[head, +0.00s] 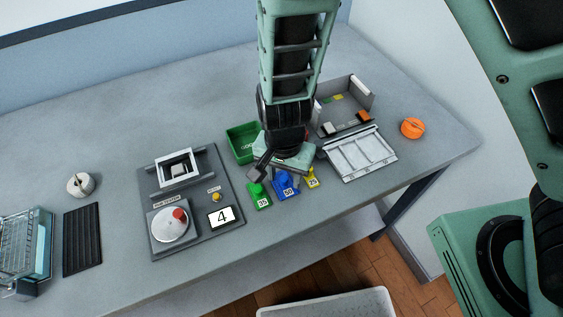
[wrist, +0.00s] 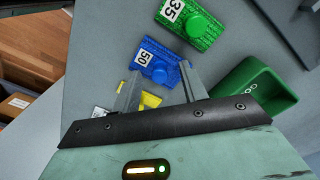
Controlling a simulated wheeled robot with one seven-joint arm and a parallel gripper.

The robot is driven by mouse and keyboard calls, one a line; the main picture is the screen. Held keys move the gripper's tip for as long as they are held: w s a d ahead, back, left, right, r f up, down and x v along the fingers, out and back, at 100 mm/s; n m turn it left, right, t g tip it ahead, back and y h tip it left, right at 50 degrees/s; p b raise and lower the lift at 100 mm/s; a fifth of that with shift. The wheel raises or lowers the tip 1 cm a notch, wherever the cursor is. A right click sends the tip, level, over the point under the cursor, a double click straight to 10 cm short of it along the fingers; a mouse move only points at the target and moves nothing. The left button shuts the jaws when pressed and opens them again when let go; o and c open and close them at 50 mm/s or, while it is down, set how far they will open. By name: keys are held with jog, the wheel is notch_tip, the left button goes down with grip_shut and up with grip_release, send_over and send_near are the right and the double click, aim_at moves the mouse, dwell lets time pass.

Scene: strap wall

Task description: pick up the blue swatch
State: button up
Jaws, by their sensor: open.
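The blue swatch (head: 286,183), with a round knob and a white "50" label, lies on the grey table between a green swatch and a yellow swatch. In the wrist view, the blue swatch (wrist: 165,70) lies just beyond the two fingertips. My gripper (head: 264,168) is above the table near the swatches, its head tilted. In the wrist view, my gripper (wrist: 160,86) is open with nothing held between its fingers. The fingers partly cover the yellow swatch (wrist: 150,100) and a lower edge of the blue one.
The green swatch (head: 259,196) labelled "35" lies left of the blue one. A green bin (head: 238,143) stands behind. A grey panel (head: 205,238) with a dial is at left. A pale compartment tray (head: 349,169) and an orange roll (head: 412,128) are at right.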

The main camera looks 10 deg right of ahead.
grip_shut()
